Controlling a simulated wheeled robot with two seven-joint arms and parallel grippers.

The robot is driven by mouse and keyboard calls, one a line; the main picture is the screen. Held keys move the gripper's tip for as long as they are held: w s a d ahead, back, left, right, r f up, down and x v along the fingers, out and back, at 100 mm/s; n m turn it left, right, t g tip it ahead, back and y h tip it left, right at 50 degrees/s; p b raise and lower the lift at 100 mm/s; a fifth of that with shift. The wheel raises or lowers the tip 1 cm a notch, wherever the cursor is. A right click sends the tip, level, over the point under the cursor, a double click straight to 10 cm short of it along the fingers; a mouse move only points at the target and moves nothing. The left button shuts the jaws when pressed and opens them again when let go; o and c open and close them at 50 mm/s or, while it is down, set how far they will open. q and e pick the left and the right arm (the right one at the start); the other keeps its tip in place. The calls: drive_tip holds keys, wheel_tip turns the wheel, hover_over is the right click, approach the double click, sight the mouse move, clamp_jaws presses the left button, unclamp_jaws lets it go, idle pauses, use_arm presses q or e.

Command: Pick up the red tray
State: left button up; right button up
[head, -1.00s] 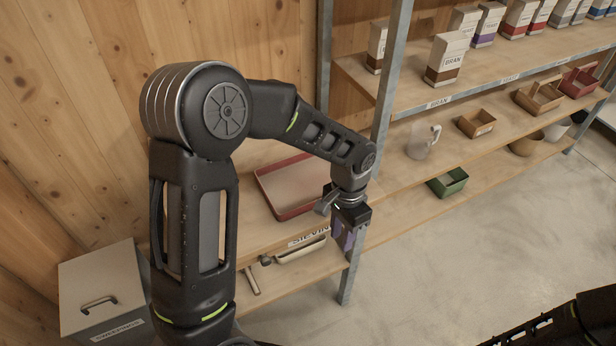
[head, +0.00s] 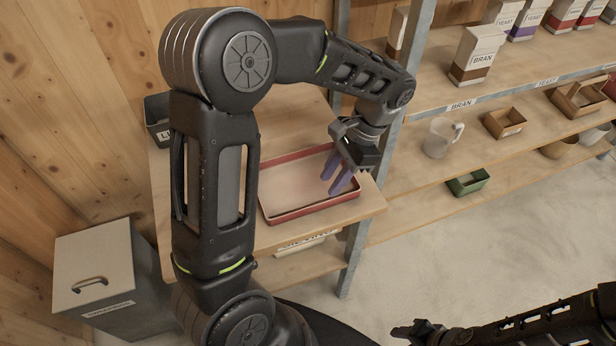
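The red tray (head: 292,187) is a shallow tray with a red rim and a pale inside. It lies flat on the wooden worktop, partly hidden on its left by my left arm. My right gripper (head: 412,332) is low at the bottom edge, away from the tray. Its fingers are too dark to read.
A metal shelf post (head: 358,235) stands close to the right of my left gripper. Shelves to the right hold a bran box (head: 475,55), a mug (head: 441,138), a small wooden box (head: 504,122) and a green box (head: 467,182). A lidded grey bin (head: 108,275) stands at lower left.

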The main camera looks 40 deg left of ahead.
sight(317, 205)
use_arm(q)
drive_tip(key=shift+x, duration=1.3)
drive_tip(key=shift+p+x, duration=0.85)
drive_tip(key=shift+x, duration=1.8)
drive_tip(key=shift+s, duration=0.1)
clamp_jaws()
